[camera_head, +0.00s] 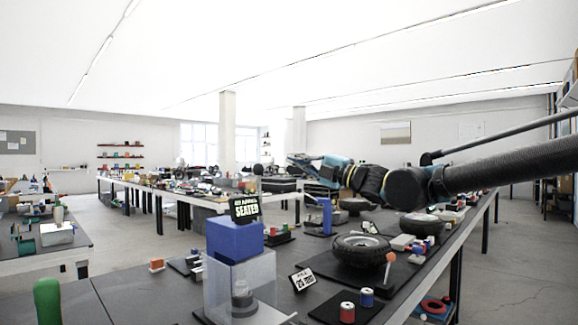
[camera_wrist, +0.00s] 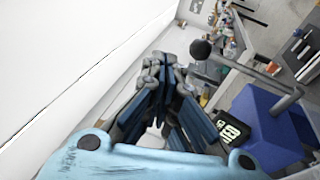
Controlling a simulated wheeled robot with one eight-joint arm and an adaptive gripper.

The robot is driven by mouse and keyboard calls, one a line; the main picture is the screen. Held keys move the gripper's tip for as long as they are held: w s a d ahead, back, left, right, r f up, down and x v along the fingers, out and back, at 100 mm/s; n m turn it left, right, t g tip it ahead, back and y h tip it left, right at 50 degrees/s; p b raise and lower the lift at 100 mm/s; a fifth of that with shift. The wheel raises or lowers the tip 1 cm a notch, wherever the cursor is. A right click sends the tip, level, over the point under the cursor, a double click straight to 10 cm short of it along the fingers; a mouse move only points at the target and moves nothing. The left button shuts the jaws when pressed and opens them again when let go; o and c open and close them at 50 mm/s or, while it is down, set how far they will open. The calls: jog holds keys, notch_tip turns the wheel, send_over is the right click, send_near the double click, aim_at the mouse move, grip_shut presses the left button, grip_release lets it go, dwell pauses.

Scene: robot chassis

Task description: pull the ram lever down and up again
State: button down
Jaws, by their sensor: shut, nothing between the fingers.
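In the wrist view, the blue head (camera_wrist: 265,130) is at the lower right. The ram lever is a grey rod (camera_wrist: 250,72) with a dark ball knob (camera_wrist: 201,49). It rises from beside the head; its knob shows small in the head view (camera_head: 258,169). My gripper (camera_head: 291,159) is shut and empty, above and right of the press. In the wrist view, my gripper (camera_wrist: 160,62) is left of the knob, apparently apart from it.
A black bench carries a tyre (camera_head: 361,250), a "25 mm" style card (camera_head: 303,280), and red and blue spools (camera_head: 347,312) right of the press. A green rounded object (camera_head: 47,300) stands at lower left. The air above the bench is mostly clear.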

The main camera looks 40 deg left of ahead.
jog(key=shift+w+d+r, duration=0.1)
jog(key=shift+d+r, duration=0.05)
jog(key=shift+d, duration=0.5)
jog(key=shift+w+d+r, duration=0.1)
jog(key=shift+d, duration=0.5)
